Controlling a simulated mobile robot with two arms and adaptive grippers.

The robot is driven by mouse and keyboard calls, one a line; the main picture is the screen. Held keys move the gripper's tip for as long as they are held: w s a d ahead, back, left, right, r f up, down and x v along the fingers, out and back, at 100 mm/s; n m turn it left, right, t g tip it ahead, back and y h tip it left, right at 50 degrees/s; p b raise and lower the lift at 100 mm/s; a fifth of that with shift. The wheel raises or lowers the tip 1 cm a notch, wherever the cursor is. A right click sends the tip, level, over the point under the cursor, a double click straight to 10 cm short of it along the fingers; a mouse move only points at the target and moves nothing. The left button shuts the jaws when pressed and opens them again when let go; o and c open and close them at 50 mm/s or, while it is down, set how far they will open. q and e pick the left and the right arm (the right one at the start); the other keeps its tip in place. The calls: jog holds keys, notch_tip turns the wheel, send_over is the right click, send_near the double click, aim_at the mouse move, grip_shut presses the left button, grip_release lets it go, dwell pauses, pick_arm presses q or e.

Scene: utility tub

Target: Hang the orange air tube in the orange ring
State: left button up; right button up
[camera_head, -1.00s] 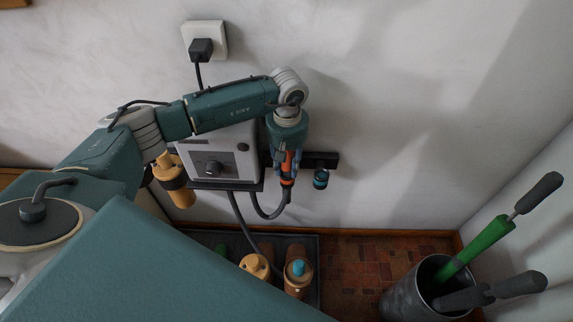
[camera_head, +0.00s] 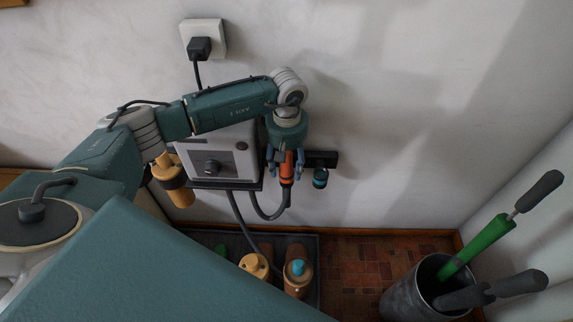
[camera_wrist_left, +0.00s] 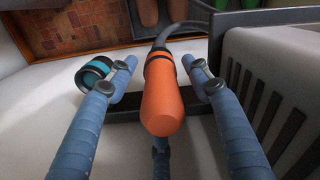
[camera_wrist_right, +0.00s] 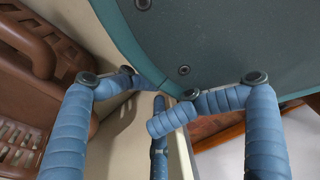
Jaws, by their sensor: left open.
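The orange air tube (camera_head: 287,168) stands upright by the wall beside the grey box, its dark hose running down from its lower end. In the left wrist view the tube (camera_wrist_left: 163,100) lies between the fingers of my left gripper (camera_wrist_left: 160,65), which are spread with gaps on both sides. In the head view my left gripper (camera_head: 286,170) reaches down around the tube. A dark wall bar (camera_wrist_left: 195,104) runs behind the tube. I cannot make out the orange ring apart from the tube. My right gripper (camera_wrist_right: 155,100) is empty, its fingers bent inward.
A teal ring (camera_head: 320,178) sits on the bar just right of the tube. The grey box (camera_head: 222,158) is close on the left. A yellow-orange tool (camera_head: 174,180) hangs beyond it. A bin (camera_head: 405,293) with garden tools stands at the right.

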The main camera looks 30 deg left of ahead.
pick_arm(q)
jog(key=shift+r, duration=4)
jog(key=shift+f, duration=3.9)
